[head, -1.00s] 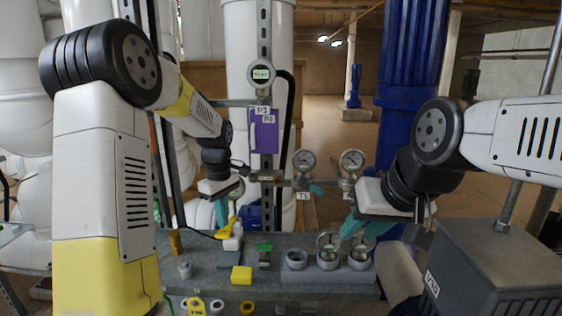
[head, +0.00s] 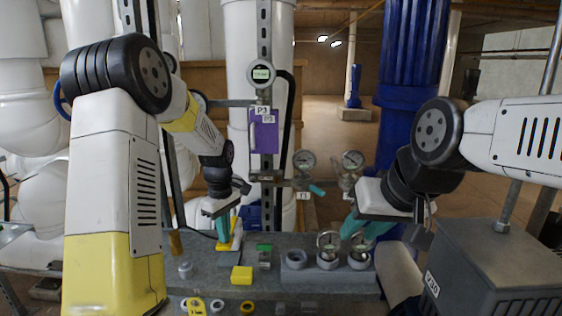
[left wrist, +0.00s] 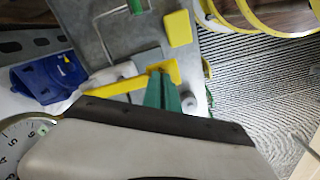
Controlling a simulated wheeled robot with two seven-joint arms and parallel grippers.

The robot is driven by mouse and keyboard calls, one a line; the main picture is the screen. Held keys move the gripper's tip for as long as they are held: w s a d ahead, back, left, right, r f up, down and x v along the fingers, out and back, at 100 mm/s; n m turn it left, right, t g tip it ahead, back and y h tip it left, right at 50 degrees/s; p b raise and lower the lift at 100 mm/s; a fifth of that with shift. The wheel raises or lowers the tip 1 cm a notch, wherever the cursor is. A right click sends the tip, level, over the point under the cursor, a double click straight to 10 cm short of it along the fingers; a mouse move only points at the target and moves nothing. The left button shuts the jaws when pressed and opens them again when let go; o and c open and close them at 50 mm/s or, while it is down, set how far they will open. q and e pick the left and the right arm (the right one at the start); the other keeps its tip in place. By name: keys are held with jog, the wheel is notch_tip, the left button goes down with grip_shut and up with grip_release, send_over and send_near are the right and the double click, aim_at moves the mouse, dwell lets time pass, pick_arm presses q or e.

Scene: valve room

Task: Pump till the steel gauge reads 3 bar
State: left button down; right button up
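A small pump with a yellow lever (head: 237,232) stands on the grey bench, and its lever also shows in the left wrist view (left wrist: 112,87). My left gripper (head: 222,230) is over the pump; its teal fingers (left wrist: 160,78) look shut together, with their tips at the lever's yellow end piece. They hide part of it. Two round steel-rimmed dial gauges (head: 304,160) (head: 352,160) are on the pipework behind; a digital gauge (head: 261,73) with a green display is higher up. Their readings are too small to make out. My right gripper (head: 362,229) is open and empty above the bench's right part.
The grey bench (head: 210,272) holds a yellow block (head: 241,275), a green-topped piece (head: 264,255) and round holders, two with gauges (head: 327,245) (head: 358,252). A purple plate (head: 263,132) hangs behind. A blue column (head: 405,110) and grey box (head: 485,265) stand at right.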

pick_arm(q)
jog(key=shift+r, duration=2.55)
